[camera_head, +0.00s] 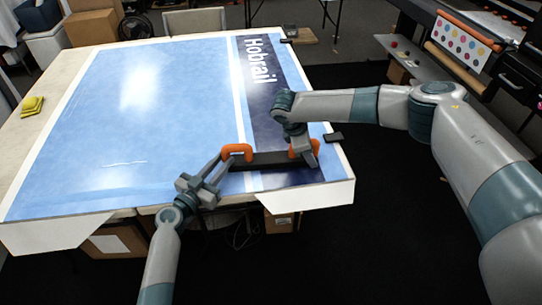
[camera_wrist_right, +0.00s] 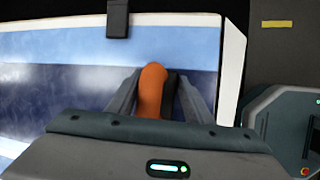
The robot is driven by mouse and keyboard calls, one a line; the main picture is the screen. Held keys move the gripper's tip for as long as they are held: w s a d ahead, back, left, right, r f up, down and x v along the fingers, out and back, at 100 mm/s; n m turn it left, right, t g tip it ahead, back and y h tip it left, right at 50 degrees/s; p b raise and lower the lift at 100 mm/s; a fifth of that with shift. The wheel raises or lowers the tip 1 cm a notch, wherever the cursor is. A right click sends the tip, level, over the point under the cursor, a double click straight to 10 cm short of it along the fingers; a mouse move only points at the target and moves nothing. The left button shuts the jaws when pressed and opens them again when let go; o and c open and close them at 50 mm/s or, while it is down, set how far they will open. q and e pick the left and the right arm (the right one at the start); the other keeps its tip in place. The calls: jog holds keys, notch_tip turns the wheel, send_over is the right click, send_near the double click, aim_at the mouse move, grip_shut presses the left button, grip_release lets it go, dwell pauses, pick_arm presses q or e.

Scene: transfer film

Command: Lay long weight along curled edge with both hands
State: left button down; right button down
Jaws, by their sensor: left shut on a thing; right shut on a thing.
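The long weight (camera_head: 265,159) is a dark bar with two orange handles. It lies low over the near right part of the blue printed film (camera_head: 120,110), near the front edge; I cannot tell whether it touches the film. My left gripper (camera_head: 226,162) is shut on its left orange handle (camera_head: 238,150). My right gripper (camera_head: 308,152) is shut on its right handle, which also shows as an orange grip (camera_wrist_right: 152,90) between the fingers in the right wrist view. White flaps (camera_head: 310,197) of the sheet hang over the front edge.
A small dark block (camera_head: 333,137) sits at the film's right edge, and another (camera_head: 289,40) at the far right corner. Yellow sponges (camera_head: 32,105) lie on the table at the left. A printer with a colour-dotted sheet (camera_head: 462,42) stands at the back right.

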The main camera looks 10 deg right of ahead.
aim_at(312, 140)
pick_arm(q)
jog(key=shift+w+r, duration=0.1)
jog(key=shift+r, duration=0.25)
pick_arm(e)
jog(key=shift+w+r, duration=0.15)
jog(key=shift+r, duration=0.2)
